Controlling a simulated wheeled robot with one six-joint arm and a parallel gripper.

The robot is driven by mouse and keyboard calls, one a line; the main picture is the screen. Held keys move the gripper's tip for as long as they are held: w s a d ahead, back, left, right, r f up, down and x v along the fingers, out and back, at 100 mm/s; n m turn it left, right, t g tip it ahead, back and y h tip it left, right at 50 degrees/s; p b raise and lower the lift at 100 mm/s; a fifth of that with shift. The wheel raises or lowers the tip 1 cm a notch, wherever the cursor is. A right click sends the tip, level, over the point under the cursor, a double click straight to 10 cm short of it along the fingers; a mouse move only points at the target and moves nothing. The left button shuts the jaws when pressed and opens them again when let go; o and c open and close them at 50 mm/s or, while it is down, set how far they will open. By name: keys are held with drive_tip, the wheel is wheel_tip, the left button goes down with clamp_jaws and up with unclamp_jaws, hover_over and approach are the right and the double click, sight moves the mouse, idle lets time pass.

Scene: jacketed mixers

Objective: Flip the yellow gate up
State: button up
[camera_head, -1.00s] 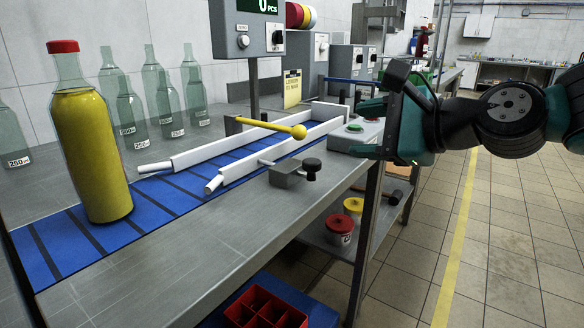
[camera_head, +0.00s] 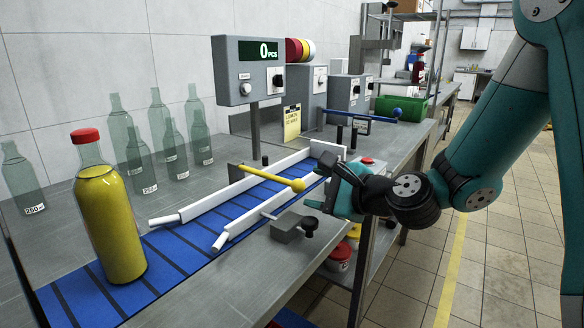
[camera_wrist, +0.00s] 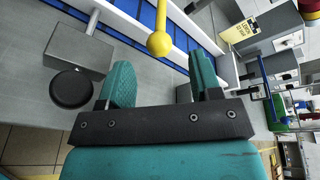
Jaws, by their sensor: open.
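The yellow gate (camera_head: 270,176) is a thin bar with a round ball at its end. It lies low across the blue conveyor belt, over the white side rails, with the ball towards the front edge. My gripper (camera_head: 318,182) is open and empty just to the right of the ball. In the wrist view, the gate's ball (camera_wrist: 159,43) sits centred between and slightly beyond the two teal fingertips of my gripper (camera_wrist: 160,64). The fingers appear apart from it.
A grey block with a black knob (camera_head: 310,226) stands by the front rail, close below my gripper. A bottle of yellow liquid (camera_head: 110,225) stands on the belt at left. A blue bar with a ball (camera_head: 365,114) is farther back. A counter box (camera_head: 248,70) reads 0 PCS.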

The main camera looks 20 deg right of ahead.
sight(302, 185)
drive_tip(key=shift+p+x, duration=1.2)
drive_tip(key=shift+p, duration=1.75)
drive_tip(key=p+x, duration=0.2)
drive_tip(key=x, duration=0.2)
drive_tip(key=shift+w, duration=0.1)
drive_tip(key=shift+w+a+f+p, duration=0.25)
drive_tip(key=shift+w+f+p, duration=0.1)
drive_tip(key=shift+w, duration=0.15)
clamp_jaws()
drive_tip(key=shift+r, duration=0.15)
